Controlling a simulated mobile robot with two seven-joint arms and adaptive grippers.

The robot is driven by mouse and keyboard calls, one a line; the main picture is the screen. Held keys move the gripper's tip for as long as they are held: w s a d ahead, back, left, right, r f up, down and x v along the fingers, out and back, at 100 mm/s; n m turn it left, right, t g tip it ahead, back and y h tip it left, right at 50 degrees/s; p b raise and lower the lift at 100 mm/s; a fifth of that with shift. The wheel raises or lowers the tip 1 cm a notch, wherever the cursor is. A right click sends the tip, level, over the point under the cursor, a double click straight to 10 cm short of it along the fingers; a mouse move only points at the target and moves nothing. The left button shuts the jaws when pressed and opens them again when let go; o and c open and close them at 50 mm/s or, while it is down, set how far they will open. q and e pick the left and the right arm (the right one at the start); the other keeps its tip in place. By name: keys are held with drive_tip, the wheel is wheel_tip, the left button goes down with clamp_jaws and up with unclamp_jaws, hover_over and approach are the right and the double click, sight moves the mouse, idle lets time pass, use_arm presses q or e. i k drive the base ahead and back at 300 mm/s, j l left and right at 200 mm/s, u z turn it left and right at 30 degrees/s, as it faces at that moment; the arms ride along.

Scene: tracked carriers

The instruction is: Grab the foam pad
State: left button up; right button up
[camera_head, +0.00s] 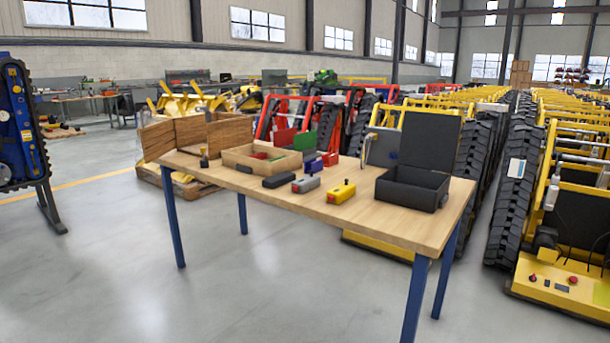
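No thing that I can name for sure as the foam pad shows. A black open case (408,198) stands at the right end of the wooden table (300,216). Its dark lid (430,140) is raised upright, and the case floor is mostly hidden by the front wall. A dark grey flat panel (382,148) stands behind the table's back edge, left of the lid; I cannot tell its material. Neither of my grippers is in view.
On the table are a yellow device (341,192), a grey device (306,184), a black rounded one (278,180), a wooden tray (245,159) with red and green items, and a wooden box (158,140). Tracked yellow machines crowd the right. The floor in front is clear.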

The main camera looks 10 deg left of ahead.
sight(276, 181)
drive_tip(key=i+j+z, duration=0.45)
drive_tip(key=j, duration=0.15)
drive_tip(key=i+j+z, duration=0.25)
drive_tip(key=k+j, duration=0.05)
drive_tip(key=k, duration=0.05)
